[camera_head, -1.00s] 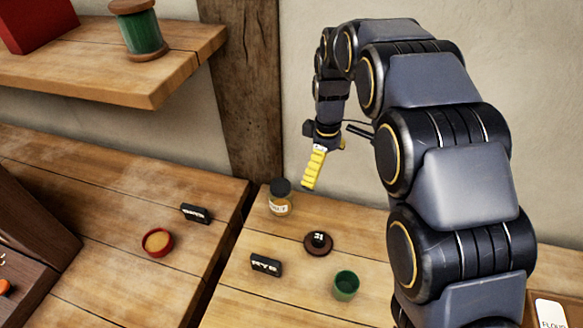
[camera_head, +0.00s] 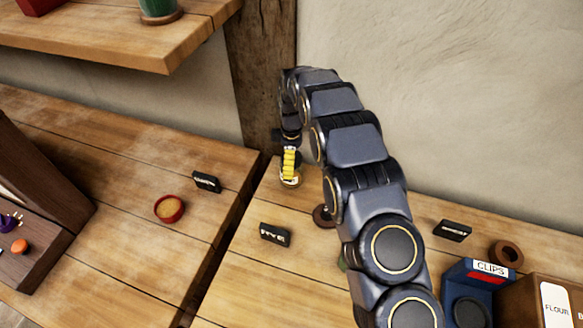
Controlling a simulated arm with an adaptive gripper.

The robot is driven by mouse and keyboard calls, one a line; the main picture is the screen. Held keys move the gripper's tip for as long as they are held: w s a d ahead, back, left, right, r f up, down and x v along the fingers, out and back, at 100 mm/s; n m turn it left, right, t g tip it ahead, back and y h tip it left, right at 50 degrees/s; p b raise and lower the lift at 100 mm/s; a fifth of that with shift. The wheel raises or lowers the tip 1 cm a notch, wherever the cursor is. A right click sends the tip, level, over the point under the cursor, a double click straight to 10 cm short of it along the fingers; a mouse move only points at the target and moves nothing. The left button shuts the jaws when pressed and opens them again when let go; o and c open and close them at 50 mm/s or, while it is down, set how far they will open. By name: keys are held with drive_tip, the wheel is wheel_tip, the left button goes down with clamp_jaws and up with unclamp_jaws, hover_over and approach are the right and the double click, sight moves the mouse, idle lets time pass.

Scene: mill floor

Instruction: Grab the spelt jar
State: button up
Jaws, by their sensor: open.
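The spelt jar (camera_head: 290,182) stands near the back edge of the right-hand table, beside the gap between the two tables. Only its lower part with a pale label shows. My gripper (camera_head: 289,172), with yellow fingers, is at the jar, overlapping its upper part and dark lid from this view. The gripper is open. Whether the fingers lie around the jar or only in front of it I cannot tell.
A black RYE sign (camera_head: 274,233) stands in front of the jar. A dark round object (camera_head: 323,215) is partly behind my arm. A red bowl (camera_head: 169,208) and another sign (camera_head: 206,181) are on the left table. A blue CLIPS bin (camera_head: 478,288) stands right.

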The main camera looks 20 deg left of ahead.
wheel_tip(320, 180, down, 2)
drive_tip(key=shift+f, duration=0.2)
drive_tip(key=c, duration=1.2)
drive_tip(key=shift+r, duration=0.1)
